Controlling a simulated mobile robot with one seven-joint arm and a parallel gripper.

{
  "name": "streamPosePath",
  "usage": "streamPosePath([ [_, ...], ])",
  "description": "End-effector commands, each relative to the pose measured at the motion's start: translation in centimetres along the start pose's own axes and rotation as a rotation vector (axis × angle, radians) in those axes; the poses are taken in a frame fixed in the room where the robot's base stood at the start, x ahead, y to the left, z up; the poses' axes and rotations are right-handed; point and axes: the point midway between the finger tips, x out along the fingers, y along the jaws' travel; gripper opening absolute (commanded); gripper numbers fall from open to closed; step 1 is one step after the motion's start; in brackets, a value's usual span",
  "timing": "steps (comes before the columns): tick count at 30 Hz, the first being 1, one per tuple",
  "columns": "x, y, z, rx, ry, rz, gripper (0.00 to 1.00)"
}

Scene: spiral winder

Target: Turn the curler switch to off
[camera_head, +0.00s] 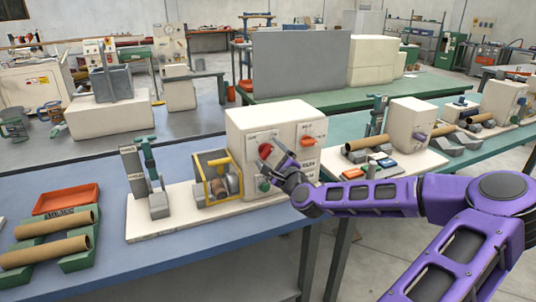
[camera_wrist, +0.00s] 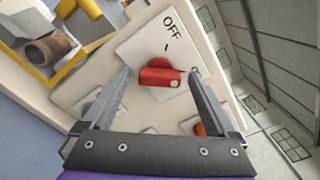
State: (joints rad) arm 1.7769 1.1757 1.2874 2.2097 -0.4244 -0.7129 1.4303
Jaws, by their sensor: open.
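A red rotary switch (camera_wrist: 160,76) sits on a pale plate marked OFF (camera_wrist: 171,27) on the machine's front face. A short dark mark lies between the switch and the word. The switch's bar points across the wrist view, with a light spot at its right end, away from the OFF mark. In the head view the red switch (camera_head: 265,150) is on the white machine box (camera_head: 262,122), partly behind my gripper (camera_head: 273,158). My gripper is open in the wrist view (camera_wrist: 161,84), one finger either side of the switch, with visible gaps. Touch cannot be seen.
An orange-red switch (camera_head: 307,140) and a green knob (camera_head: 264,186) share the box front. A yellow-framed guard (camera_head: 222,190) stands left of the box. Cardboard tubes (camera_head: 48,251) lie in green holders at left. Blue bench surface (camera_head: 190,257) is clear in front.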

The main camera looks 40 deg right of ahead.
Motion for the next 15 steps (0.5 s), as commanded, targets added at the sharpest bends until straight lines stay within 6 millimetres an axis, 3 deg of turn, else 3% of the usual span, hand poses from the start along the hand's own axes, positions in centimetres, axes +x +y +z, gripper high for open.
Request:
streamPosePath([
  [3, 0.0, 0.0, 0.0, 0.0, 0.0, 0.0, 0.89],
  [15, 0.01, -0.02, 0.0, 0.0, 0.0, 0.0, 0.17],
])
